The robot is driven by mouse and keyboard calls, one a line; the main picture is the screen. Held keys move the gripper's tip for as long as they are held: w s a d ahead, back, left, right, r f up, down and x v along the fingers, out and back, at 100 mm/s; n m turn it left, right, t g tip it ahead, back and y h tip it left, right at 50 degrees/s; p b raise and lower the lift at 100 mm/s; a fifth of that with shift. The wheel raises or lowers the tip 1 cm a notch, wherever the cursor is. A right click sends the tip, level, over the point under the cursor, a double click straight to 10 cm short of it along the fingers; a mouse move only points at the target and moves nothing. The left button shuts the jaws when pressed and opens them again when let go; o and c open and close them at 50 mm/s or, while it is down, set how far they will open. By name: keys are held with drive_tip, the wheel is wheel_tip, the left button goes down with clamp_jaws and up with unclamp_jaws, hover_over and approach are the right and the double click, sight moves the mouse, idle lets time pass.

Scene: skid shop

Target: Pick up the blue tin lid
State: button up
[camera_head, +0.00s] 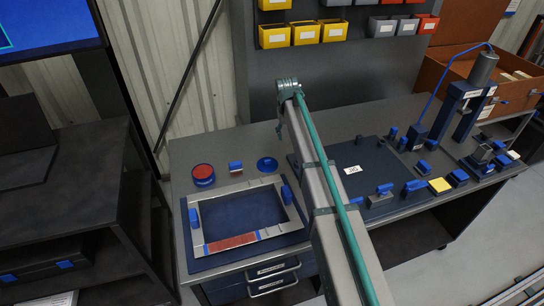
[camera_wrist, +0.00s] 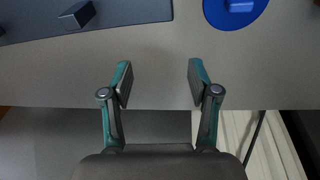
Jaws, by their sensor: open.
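The blue tin lid (camera_head: 267,163) is a round blue disc with a raised grip, lying flat on the grey bench behind the framed tray. It also shows at the top right of the wrist view (camera_wrist: 235,14), cut off by the picture edge. My gripper (camera_wrist: 160,82) is open with nothing between its fingers. It hangs over bare bench near the edge by the wall, apart from the lid. In the head view my arm hides most of the gripper. A round red-topped tin (camera_head: 203,175) stands left of the lid.
The framed tray (camera_head: 196,238) lies in front. A dark plate (camera_head: 350,160) with small blue parts lies to the right, and its dark block (camera_wrist: 77,15) shows in the wrist view. Yellow bins (camera_head: 275,38) hang behind.

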drive_tip(key=s+a+r+n+g+p, duration=0.1)
drive_tip(key=s+a+g, duration=0.1)
drive_tip(key=s+a, duration=0.45)
drive_tip(key=p, duration=0.1)
hover_over(267, 160)
drive_tip(key=shift+y, duration=0.4)
drive_tip(key=f, duration=0.5)
drive_tip(key=shift+w+d, duration=0.1)
drive_tip(key=shift+w, duration=0.25)
drive_tip(key=shift+s+f+p, duration=0.2)
drive_tip(key=shift+f+p, duration=0.45)
drive_tip(key=shift+f, duration=0.1)
drive_tip(key=shift+s+f+p, duration=0.1)
drive_tip(key=shift+f+p, duration=0.65)
drive_tip(key=shift+f, duration=1.2)
drive_tip(key=c, duration=1)
